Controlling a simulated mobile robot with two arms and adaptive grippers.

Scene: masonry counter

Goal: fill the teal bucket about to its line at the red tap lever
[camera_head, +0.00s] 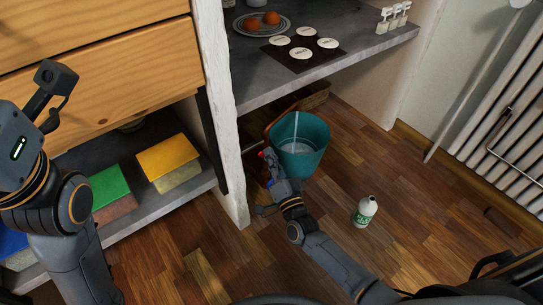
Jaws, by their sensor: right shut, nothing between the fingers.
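The teal bucket (318,158) stands upright on the wood floor under the grey counter. A thin pale stream runs down into it, and paler water shows inside; I cannot make out its fill line. A small red piece, apparently the tap lever (262,154), shows at the bucket's left, right by my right gripper's tip. My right gripper (269,164) is shut and empty beside the bucket's left wall; whether it touches the lever I cannot tell. My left gripper (55,88) is raised at the far left, in front of the drawers, its fingers unclear.
A white bottle (364,211) stands on the floor right of my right arm. A white post (232,165) is close on the left. The counter above carries a plate with oranges (262,29). A radiator (505,125) is at right.

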